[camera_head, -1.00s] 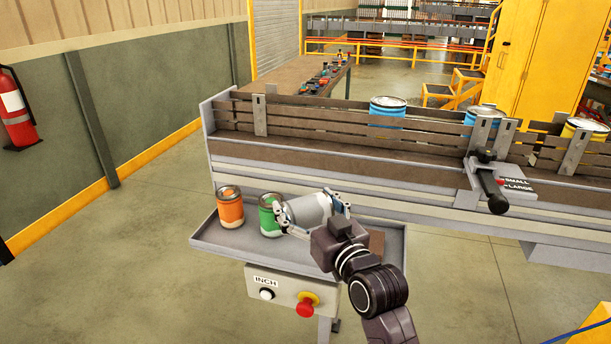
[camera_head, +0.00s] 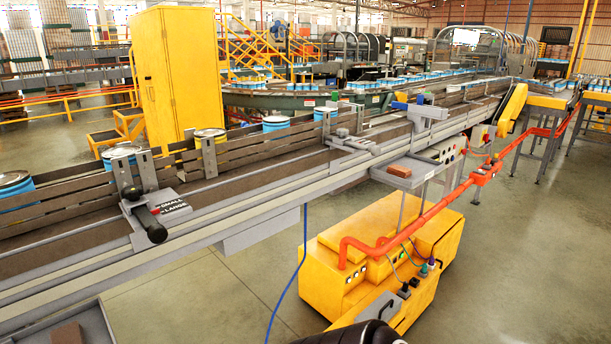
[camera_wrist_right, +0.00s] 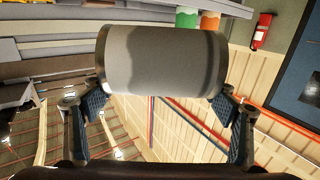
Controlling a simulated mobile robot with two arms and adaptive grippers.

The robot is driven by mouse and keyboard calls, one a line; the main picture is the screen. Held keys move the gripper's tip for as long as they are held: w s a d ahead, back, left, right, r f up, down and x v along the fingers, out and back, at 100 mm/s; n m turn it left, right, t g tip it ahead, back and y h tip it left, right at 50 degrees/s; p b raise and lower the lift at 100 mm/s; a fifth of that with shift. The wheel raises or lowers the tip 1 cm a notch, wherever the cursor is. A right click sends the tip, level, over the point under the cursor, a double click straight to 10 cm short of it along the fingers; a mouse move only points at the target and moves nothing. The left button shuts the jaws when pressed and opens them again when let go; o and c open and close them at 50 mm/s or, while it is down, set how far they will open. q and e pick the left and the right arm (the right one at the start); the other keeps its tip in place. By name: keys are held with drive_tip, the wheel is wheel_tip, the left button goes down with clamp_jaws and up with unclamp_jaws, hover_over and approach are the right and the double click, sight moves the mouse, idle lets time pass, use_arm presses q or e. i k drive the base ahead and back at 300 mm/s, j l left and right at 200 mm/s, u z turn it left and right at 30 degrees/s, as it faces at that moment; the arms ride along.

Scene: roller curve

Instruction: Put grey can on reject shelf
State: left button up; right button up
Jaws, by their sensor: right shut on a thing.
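The grey can (camera_wrist_right: 162,60) fills the upper middle of the right wrist view, lying sideways across it. My right gripper (camera_wrist_right: 160,93) is shut on it, with one finger at each end of the can. In the head view only a dark piece of my arm shows at the bottom edge; the can and the gripper are out of that picture. My left gripper is not in view. No shelf in the head view is labelled as the reject shelf.
The conveyor (camera_head: 240,210) runs across the head view, with blue cans (camera_head: 275,123) and yellow-topped cans behind its rail. A small ledge with a reddish block (camera_head: 399,171) and a yellow machine (camera_head: 380,260) are at right.

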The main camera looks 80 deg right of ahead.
sight(414, 169)
drive_tip(key=k+l+z, duration=0.1)
drive_tip(key=k+l, duration=0.15)
drive_tip(key=l, duration=0.3)
drive_tip(key=k+l, duration=0.25)
drive_tip(key=l, duration=0.35)
drive_tip(key=k+l+z, duration=0.15)
drive_tip(key=l, duration=0.45)
drive_tip(key=k+l+z, duration=0.1)
drive_tip(key=k+l, duration=0.15)
drive_tip(key=l, duration=0.35)
drive_tip(key=k+l, duration=0.2)
drive_tip(key=l, duration=0.45)
drive_tip(key=k+l+z, duration=0.15)
drive_tip(key=l, duration=0.5)
drive_tip(key=k+l+z, duration=0.1)
drive_tip(key=l, duration=0.55)
drive_tip(key=k+l, duration=0.2)
drive_tip(key=l, duration=0.45)
drive_tip(key=z, duration=0.05)
